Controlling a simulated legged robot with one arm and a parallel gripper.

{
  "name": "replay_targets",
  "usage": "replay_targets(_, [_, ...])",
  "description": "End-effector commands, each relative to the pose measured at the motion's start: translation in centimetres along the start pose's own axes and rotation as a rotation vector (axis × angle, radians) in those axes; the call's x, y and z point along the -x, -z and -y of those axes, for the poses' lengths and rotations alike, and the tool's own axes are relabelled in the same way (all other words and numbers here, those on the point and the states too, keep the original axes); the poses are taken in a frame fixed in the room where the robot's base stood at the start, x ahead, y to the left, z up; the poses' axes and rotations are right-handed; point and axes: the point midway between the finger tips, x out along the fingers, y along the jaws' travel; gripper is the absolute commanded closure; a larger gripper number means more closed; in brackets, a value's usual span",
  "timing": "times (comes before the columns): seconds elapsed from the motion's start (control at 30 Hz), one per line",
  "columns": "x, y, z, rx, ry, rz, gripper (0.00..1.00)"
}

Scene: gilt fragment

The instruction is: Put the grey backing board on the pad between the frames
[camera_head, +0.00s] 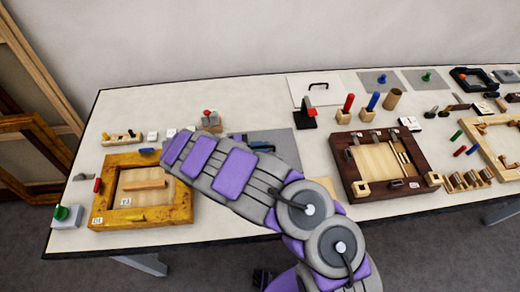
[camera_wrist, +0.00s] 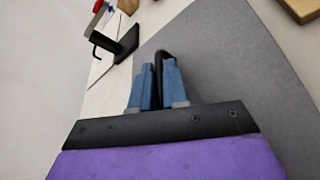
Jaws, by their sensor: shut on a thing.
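My gripper (camera_wrist: 158,88) is shut on a black handle (camera_wrist: 163,58) that stands on a flat grey surface in the wrist view. This looks like the grey backing board (camera_wrist: 215,60). In the head view my gripper (camera_head: 262,147) is over the grey sheet (camera_head: 285,142) between the two frames. My arm hides much of that sheet. I cannot tell the board from the pad there, nor whether the board touches it. The gilt frame (camera_head: 110,195) lies at the left and the dark brown frame (camera_head: 345,175) at the right.
A black stand with a red top (camera_head: 308,118) is close behind the grey sheet's right side. A white panel with a black handle (camera_head: 300,88) lies at the back. Several red and blue handled tools (camera_head: 372,104) stand right of it. A small red-knobbed block (camera_head: 210,122) is at the left.

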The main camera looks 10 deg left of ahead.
Motion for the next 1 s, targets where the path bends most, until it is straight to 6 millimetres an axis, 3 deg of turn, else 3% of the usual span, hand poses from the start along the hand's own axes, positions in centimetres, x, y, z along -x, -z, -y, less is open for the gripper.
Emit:
replay_targets(0.37, [-0.18, 0.66, 0.48, 0.001, 0.0, 0.001, 1.0])
replay_targets(0.4, [-0.16, 0.59, 0.44, 0.001, 0.0, 0.0, 0.82])
replay_targets(0.63, [-0.21, 0.52, 0.45, 0.001, 0.001, 0.0, 0.6])
replay_targets(1.0, [0.6, 0.53, 0.36, 0.002, 0.001, -0.003, 0.6])
